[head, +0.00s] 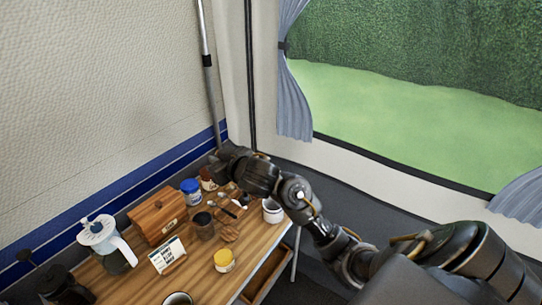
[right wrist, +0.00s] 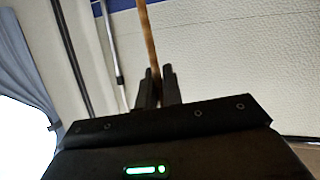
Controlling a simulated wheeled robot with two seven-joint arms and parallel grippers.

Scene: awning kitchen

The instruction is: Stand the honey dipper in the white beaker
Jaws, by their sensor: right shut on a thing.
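My right gripper (head: 226,154) reaches in from the right in the head view, above the back end of the wooden table. In the right wrist view its fingers (right wrist: 156,88) are shut on a thin wooden stick, the honey dipper's handle (right wrist: 149,40), which runs up out of the picture. The dipper's head is not in that view, and I cannot make the dipper out clearly in the head view. The white beaker (head: 272,212) stands upright near the table's right edge, below my right forearm and apart from the gripper. My left gripper is not in view.
On the table (head: 250,262) stand a wooden box (head: 156,214), a blue-lidded jar (head: 190,191), a dark cup (head: 203,226), a yellow jar (head: 224,261), a sign (head: 168,254) and a glass jug (head: 108,246). Spoons and a wooden board lie left of the beaker. The wall is close behind.

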